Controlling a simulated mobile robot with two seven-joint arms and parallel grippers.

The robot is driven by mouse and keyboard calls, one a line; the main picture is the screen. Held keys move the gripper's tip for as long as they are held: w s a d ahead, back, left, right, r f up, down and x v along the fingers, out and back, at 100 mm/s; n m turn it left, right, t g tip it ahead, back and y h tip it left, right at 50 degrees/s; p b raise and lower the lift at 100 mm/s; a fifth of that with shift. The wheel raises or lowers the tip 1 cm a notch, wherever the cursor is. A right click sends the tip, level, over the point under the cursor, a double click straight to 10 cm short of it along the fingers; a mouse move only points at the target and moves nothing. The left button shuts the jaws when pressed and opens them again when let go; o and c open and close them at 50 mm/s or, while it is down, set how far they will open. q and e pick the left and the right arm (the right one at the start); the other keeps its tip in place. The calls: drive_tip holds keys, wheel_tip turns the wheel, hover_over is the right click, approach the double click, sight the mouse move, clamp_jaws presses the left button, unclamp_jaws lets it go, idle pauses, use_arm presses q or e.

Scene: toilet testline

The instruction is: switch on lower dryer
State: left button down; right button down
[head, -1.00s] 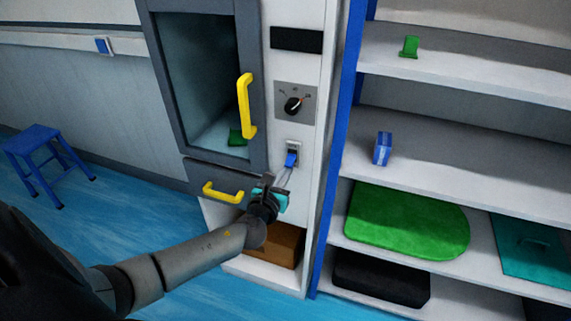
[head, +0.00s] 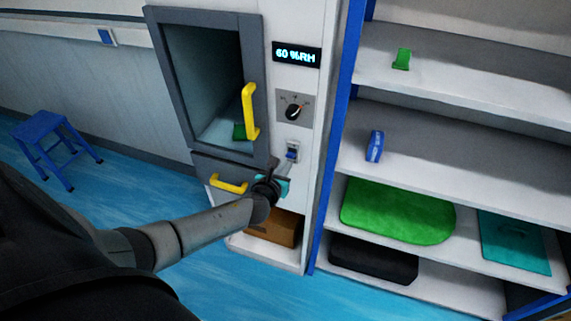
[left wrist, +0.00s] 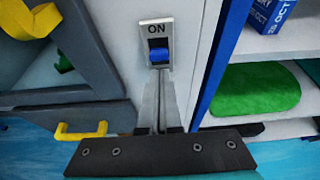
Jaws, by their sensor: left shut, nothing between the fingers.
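The lower dryer is a white cabinet with a grey-framed glass door (head: 205,85) and a yellow handle (head: 249,111). On its panel, the display (head: 297,55) is lit and reads "60 %RH". Below it are a dial (head: 293,110) and a blue rocker switch (head: 292,152). In the left wrist view the switch (left wrist: 159,53) has "ON" printed above it. My left gripper (left wrist: 158,85) is shut and empty, its fingertips just below the switch; I cannot tell whether they touch it. It also shows in the head view (head: 287,166). My right gripper is not seen.
A shelf unit stands close at the right, with a blue post (head: 338,130), a green mat (head: 398,210) and a blue box (head: 374,146). A yellow drawer handle (head: 229,184) lies left of my gripper. A blue stool (head: 55,145) stands far left.

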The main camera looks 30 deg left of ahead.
use_arm(q)
drive_tip(key=shift+r, duration=0.1)
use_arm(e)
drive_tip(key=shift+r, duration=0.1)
use_arm(q)
drive_tip(key=shift+r+p, duration=0.7)
drive_tip(key=shift+p, duration=0.15)
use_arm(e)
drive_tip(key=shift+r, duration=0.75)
use_arm(q)
drive_tip(key=shift+f, duration=0.1)
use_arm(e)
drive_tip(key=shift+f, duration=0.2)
